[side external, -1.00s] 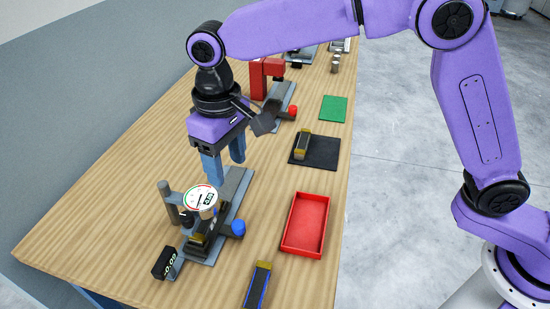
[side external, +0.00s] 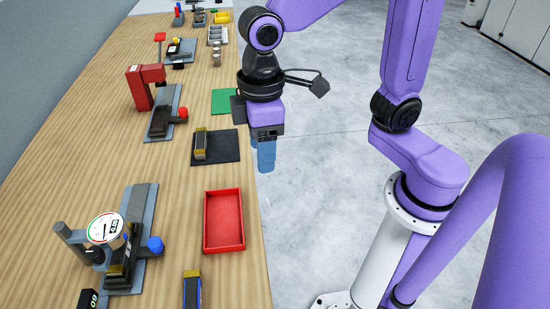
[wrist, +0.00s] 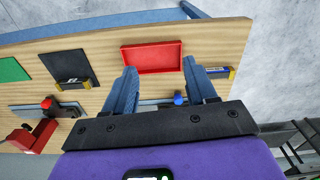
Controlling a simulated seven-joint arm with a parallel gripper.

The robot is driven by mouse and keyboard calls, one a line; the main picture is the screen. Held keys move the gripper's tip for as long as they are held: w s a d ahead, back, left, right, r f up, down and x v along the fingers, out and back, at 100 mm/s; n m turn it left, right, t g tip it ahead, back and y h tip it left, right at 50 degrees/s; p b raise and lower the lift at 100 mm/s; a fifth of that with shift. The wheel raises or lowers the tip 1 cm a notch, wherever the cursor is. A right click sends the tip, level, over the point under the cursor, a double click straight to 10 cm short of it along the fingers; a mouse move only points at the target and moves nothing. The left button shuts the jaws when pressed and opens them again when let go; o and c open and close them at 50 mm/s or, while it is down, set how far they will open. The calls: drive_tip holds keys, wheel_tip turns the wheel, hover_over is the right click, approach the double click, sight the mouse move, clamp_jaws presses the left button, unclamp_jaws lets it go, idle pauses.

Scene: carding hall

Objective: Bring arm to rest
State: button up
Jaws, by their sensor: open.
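My gripper (side external: 263,158) hangs in the air, fingers pointing down, at the right edge of the wooden table (side external: 75,168), beside the black mat. Its two blue fingers overlap in the side view. In the wrist view my gripper (wrist: 160,68) is open, with a clear gap between the fingers and nothing held. The red tray (wrist: 151,57) shows beyond that gap.
A gauge stand (side external: 117,280) with a round dial is at the table's front left. A red tray (side external: 242,222), a black mat (side external: 228,147) with a block on it and a green mat (side external: 222,102) lie along the right edge. A red press (side external: 140,88) stands behind.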

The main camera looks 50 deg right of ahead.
drive_tip(key=s+d+f+n, duration=0.2)
drive_tip(key=s+d+f, duration=0.1)
drive_tip(key=s+d, duration=0.8)
drive_tip(key=shift+d+f, duration=0.2)
drive_tip(key=shift+d, duration=0.85)
